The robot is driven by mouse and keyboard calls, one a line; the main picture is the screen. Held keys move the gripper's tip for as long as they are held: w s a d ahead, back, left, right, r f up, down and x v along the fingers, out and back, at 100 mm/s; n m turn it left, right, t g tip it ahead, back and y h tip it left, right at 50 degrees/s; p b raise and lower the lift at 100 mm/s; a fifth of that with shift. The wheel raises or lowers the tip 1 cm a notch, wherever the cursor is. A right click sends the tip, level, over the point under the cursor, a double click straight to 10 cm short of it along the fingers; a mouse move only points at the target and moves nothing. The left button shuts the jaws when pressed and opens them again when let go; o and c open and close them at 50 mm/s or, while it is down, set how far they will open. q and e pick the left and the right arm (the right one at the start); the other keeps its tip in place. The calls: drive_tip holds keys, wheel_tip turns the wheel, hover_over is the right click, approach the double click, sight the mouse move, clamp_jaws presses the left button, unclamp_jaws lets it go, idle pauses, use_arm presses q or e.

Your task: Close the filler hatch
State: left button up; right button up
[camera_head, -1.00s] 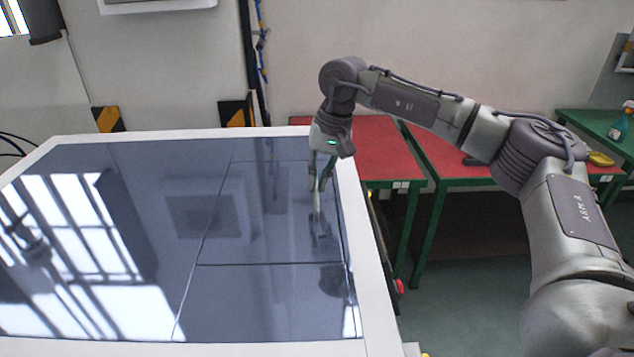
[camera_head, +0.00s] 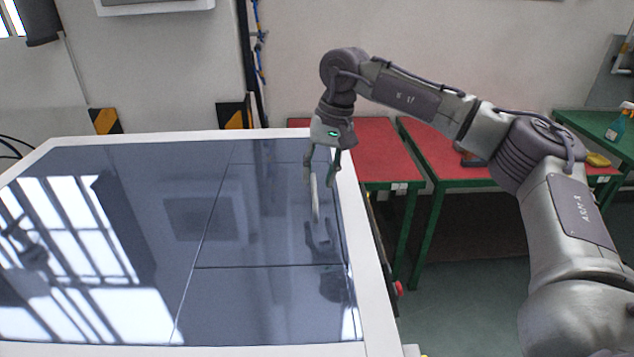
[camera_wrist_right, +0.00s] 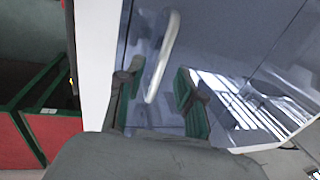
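The filler hatch (camera_head: 250,215) is a dark glossy panel at the right of the generator's top. It looks flush with the panels around it. A pale, slim handle (camera_head: 315,198) stands on its right side, and it also shows in the right wrist view (camera_wrist_right: 163,55). My right gripper (camera_head: 319,182) is over the handle with its fingers apart. In the right wrist view the green-padded fingers (camera_wrist_right: 157,88) are on either side of the handle, with gaps between. My left gripper is not in view.
The generator's white rim (camera_head: 377,285) runs along the right edge, with a red button (camera_head: 398,288) on the side below. Red-topped tables (camera_head: 375,150) with green legs stand behind and to the right. The rest of the glossy top is clear and carries window reflections.

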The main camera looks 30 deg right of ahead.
drive_tip(key=v, duration=0.9)
drive_tip(key=shift+r, duration=0.1)
